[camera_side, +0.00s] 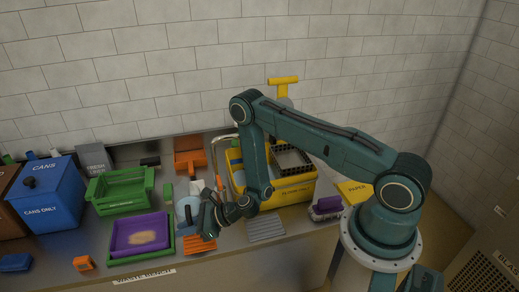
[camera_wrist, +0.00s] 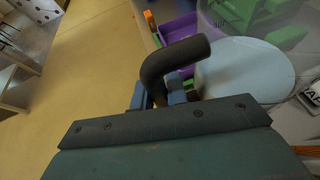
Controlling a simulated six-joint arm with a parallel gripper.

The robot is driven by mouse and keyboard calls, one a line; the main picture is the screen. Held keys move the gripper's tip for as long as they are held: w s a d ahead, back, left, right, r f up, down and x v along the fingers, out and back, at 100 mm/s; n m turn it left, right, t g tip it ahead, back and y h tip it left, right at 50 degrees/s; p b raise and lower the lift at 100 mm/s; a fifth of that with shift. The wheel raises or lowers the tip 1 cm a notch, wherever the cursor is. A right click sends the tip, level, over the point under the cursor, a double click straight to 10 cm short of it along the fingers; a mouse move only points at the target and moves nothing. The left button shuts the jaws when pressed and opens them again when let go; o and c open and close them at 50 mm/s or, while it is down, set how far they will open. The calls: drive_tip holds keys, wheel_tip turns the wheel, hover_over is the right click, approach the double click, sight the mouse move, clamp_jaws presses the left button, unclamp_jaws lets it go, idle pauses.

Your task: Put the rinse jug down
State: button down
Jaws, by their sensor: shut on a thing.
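The rinse jug (camera_side: 185,211) is a pale blue, see-through vessel near the middle of the counter in the side view, just left of my gripper (camera_side: 206,221). In the wrist view, its pale blue round surface (camera_wrist: 245,72) shows at right, with a dark curved handle (camera_wrist: 178,58) reaching toward me. My gripper (camera_wrist: 160,95) is shut on that handle, its blue fingers on either side of it. My gripper and wrist hide part of the jug in the side view. I cannot tell whether the jug's base touches the counter.
A purple tray (camera_side: 119,247) in a green frame lies left of the jug, with a green crate (camera_side: 121,197) behind it. A yellow bin (camera_side: 284,200) stands behind right. An orange slatted mat (camera_side: 199,246) and a grey ribbed mat (camera_side: 266,228) lie near the front.

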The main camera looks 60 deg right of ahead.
drive_tip(key=shift+f, duration=2.15)
drive_tip(key=shift+f, duration=1.9)
drive_tip(key=shift+f, duration=0.15)
drive_tip(key=c, duration=1.4)
unclamp_jaws()
drive_tip(key=shift+v, duration=3.8)
